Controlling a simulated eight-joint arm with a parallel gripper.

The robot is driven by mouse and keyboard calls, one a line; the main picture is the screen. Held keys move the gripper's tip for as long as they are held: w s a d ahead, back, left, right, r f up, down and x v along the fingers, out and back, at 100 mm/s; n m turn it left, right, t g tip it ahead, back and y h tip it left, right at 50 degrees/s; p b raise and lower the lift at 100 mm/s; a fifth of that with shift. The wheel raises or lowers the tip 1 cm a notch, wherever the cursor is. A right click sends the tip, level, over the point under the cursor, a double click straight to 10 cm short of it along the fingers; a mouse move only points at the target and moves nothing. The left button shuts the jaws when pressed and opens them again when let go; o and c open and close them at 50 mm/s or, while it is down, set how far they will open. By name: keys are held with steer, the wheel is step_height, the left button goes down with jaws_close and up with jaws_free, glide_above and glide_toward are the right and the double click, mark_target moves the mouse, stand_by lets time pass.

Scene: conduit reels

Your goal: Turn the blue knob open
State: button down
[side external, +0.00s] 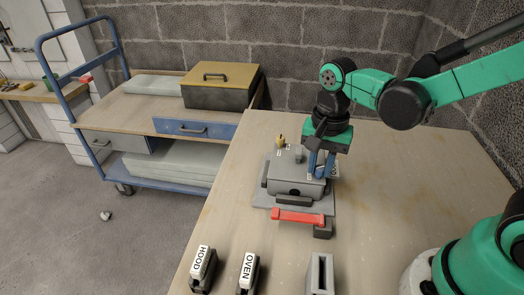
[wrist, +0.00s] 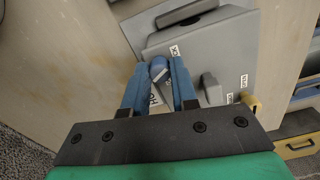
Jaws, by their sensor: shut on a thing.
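A grey box (side external: 292,186) with knobs and small white labels on its top stands on the wooden table. The blue knob (wrist: 158,68) shows between the two blue fingers of my gripper (wrist: 158,72), which are shut on it from both sides. In the side external view my gripper (side external: 321,166) points down onto the box's right part; its fingers hide the knob there.
A red bar handle (side external: 298,217) lies at the box's front. Blocks labelled HOOD (side external: 202,266) and OVEN (side external: 248,270) and a grey bracket (side external: 320,274) stand at the table's near edge. A blue trolley (side external: 165,140) is to the left. The table's right side is clear.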

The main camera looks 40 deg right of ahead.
mark_target(321, 167)
steer(key=n, duration=1.2)
steer(key=shift+n, duration=0.3)
stand_by(0.4)
steer(key=c, duration=0.7)
jaws_free()
steer(key=shift+o, duration=0.2)
steer(key=shift+r, duration=0.1)
steer(key=shift+r, duration=2.7)
